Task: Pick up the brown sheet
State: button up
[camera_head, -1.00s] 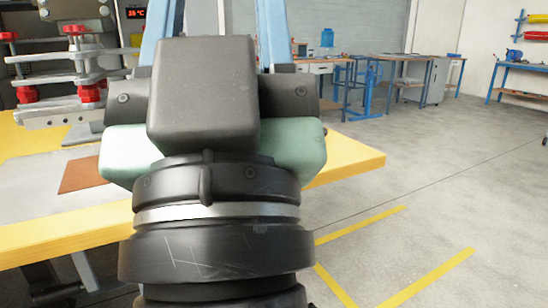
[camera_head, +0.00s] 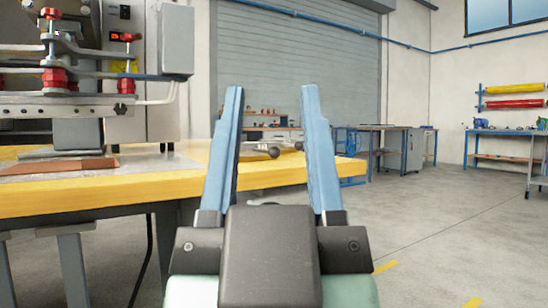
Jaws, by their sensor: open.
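The brown sheet (camera_head: 62,165) lies flat on the yellow-edged table at the left, on a pale surface and under the press. A grey block of the press stands over its back part. My gripper (camera_head: 268,95) is open and empty in the middle of the view, its two blue fingers pointing up in the picture and well apart. The sheet is to the left of my gripper, and the two are not touching.
The press (camera_head: 85,100) with red knobs stands over the left of the yellow table (camera_head: 120,192). A small rod with a dark ball end (camera_head: 273,152) shows between my fingers. Workbenches (camera_head: 510,145) stand far back; the floor at right is clear.

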aim_at(54, 167)
jog(key=i+u, duration=0.15)
jog(key=u, duration=0.2)
jog(key=i+j+u, duration=0.1)
jog(key=u, duration=0.2)
jog(key=i+u, duration=0.15)
jog(key=u, duration=0.2)
